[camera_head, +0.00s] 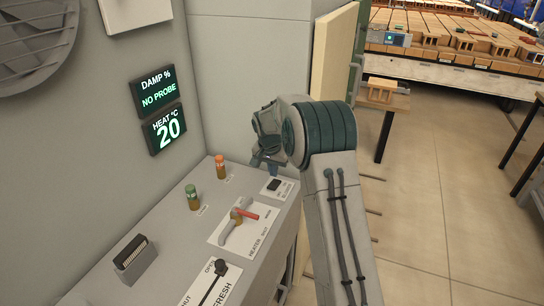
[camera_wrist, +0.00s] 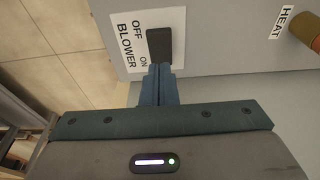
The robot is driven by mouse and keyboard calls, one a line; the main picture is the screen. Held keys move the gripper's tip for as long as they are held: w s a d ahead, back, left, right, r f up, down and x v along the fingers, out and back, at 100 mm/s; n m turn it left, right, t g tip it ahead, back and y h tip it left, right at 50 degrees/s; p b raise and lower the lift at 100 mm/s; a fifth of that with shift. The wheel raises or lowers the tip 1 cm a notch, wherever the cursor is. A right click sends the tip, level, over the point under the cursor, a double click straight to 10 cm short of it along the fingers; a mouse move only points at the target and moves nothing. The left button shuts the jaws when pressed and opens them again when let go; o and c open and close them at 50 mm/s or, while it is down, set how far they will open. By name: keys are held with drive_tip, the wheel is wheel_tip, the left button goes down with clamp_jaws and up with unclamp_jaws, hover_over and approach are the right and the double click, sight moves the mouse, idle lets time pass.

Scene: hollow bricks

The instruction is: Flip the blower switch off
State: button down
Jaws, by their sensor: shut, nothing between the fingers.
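The blower switch (camera_wrist: 159,45) is a black rocker on a white plate marked OFF, ON and BLOWER (camera_wrist: 130,42) in the wrist view. In the head view the switch (camera_head: 274,184) sits at the far right corner of the grey console top. My gripper (camera_wrist: 160,70) is shut and empty, its fingertips at the near edge of the switch, on the ON side. I cannot tell whether they touch it. In the head view my gripper (camera_head: 268,162) is just behind the switch, partly hidden by my arm. Which way the rocker is tilted is unclear.
The console (camera_head: 165,215) also carries a heater lever with a red end (camera_head: 243,214), a green-topped knob (camera_head: 192,197), an orange knob (camera_head: 220,167) and a black slider (camera_head: 213,280). Wall displays (camera_head: 163,128) read "NO PROBE" and 20. Open floor (camera_head: 430,200) lies right.

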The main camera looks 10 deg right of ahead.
sight(273, 186)
drive_tip(key=shift+s+a+f, duration=0.1)
drive_tip(key=shift+s+f, duration=0.05)
drive_tip(key=shift+f, duration=0.7)
drive_tip(key=shift+s+a+f, duration=0.1)
drive_tip(key=shift+s+f, duration=0.05)
drive_tip(key=shift+f, duration=0.65)
drive_tip(key=shift+f, duration=0.1)
drive_tip(key=shift+s+a+f+b, duration=0.1)
drive_tip(key=shift+f+b, duration=0.3)
drive_tip(key=shift+b, duration=0.55)
drive_tip(key=b, duration=0.1)
drive_tip(key=t+b, duration=0.1)
drive_tip(key=b, duration=0.1)
drive_tip(key=shift+s+a+f+h, duration=0.15)
drive_tip(key=shift+f+h, duration=0.15)
drive_tip(key=shift+h, duration=0.1)
drive_tip(key=shift+r, duration=0.35)
drive_tip(key=shift+p, duration=0.3)
